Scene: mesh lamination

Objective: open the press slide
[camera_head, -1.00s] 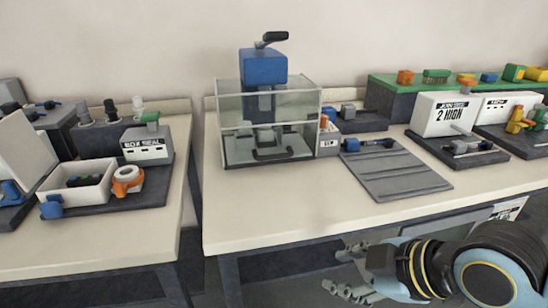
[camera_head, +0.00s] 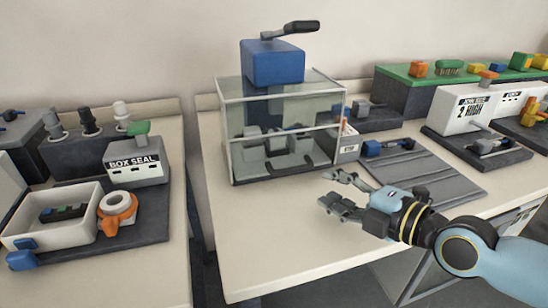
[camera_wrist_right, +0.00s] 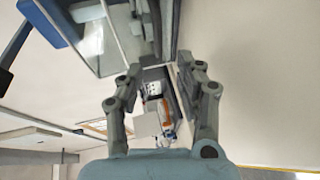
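The press (camera_head: 273,62) stands on the middle table, with a blue head, a black lever on top and a clear box below. A dark handle (camera_head: 290,168) shows low at the front of the clear box, with grey blocks behind it. Whether it belongs to the slide I cannot tell. My right gripper (camera_head: 328,189) is open and empty, in front of the press and right of that handle, apart from it. In the right wrist view its fingers (camera_wrist_right: 160,72) are spread, and the clear box (camera_wrist_right: 95,40) shows at upper left. My left gripper is out of view.
A grey ribbed mat (camera_head: 425,175) lies right of the press, with a blue-ended tool (camera_head: 372,148) at its back edge. A small box (camera_head: 347,149) stands beside the press. The box seal station (camera_head: 136,170) is on the left table, across a gap. The table front is clear.

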